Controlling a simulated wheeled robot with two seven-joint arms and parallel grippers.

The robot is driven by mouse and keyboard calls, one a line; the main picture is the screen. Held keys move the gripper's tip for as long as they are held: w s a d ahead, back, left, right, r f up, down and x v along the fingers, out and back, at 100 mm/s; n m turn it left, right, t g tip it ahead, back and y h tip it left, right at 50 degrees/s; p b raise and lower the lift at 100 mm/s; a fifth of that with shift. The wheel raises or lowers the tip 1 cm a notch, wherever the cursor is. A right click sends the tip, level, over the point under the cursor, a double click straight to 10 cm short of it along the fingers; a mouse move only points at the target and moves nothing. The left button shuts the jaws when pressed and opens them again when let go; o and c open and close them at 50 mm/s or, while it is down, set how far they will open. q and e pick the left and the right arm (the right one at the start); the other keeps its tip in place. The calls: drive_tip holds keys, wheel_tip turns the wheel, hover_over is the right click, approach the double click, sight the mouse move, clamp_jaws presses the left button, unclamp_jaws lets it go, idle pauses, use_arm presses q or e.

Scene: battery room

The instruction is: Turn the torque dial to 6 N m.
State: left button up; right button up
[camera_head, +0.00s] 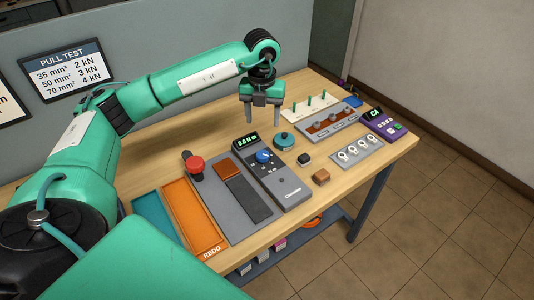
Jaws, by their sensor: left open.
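A blue dial (264,156) sits on the upper part of a long grey device (285,183) on the table. Above the dial, the device has a small green-lit display (245,141); it seems to start with 0.0, but its unit is too small to read surely. The dial's pointer setting is too small to tell. My left gripper (263,121) is open and empty, fingers pointing down, beyond the dial and apart from it in the picture. My right gripper is not in view.
A teal round object (284,141) lies close to the device. Left of it is a grey plate with a red knob (195,165), then an orange tray (190,215). Small blocks (321,177), a ring-terminal plate (357,152) and a purple device (383,124) stand right. The wooden table's (350,196) front right is clear.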

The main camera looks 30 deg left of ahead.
sight(263, 154)
use_arm(q)
drive_tip(key=f+p, duration=0.3)
drive_tip(key=f, duration=0.9)
drive_tip(key=shift+s, duration=0.2)
drive_tip(key=shift+f, duration=0.75)
drive_tip(key=c, duration=1)
